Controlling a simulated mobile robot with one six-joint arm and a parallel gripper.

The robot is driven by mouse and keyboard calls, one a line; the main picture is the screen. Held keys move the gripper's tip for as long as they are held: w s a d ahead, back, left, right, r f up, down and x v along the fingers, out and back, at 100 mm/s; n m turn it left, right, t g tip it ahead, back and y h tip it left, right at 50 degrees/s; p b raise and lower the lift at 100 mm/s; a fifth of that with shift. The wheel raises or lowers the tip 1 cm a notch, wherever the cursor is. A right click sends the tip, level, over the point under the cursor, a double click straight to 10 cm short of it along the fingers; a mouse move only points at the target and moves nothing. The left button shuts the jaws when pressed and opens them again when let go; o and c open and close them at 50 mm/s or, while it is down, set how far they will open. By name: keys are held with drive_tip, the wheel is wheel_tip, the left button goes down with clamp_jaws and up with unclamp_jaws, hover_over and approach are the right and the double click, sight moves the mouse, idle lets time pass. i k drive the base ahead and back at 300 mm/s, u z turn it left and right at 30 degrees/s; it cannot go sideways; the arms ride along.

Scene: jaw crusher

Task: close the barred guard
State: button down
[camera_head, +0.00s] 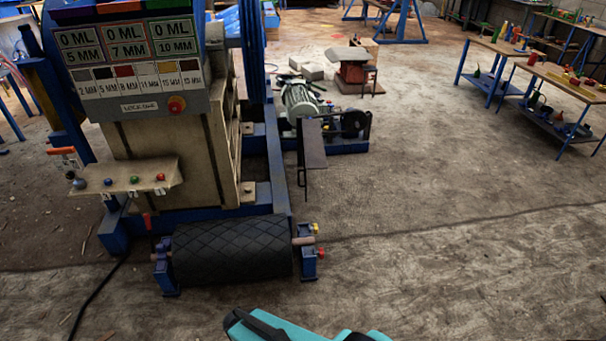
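The jaw crusher (170,150) stands at the left, with a blue frame, a beige body and a sign panel on top. A dark, narrow upright panel (313,145) stands at its right side, beside the motor (299,101) and a dark wheel (354,124). It may be the barred guard seen at a steep angle; I cannot make out bars or tell how far open it is. A teal and black part of my arm shows at the bottom edge. My gripper's fingertips are not in view.
A black patterned roller (232,250) on blue supports lies in front of the crusher. A small shelf (128,180) with coloured buttons is on its front. A cable (95,295) runs along the floor at left. Work tables (560,80) stand far right. The floor at centre right is clear.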

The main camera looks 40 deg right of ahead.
sight(313, 153)
drive_tip(key=i, duration=0.85)
drive_tip(key=u, duration=0.05)
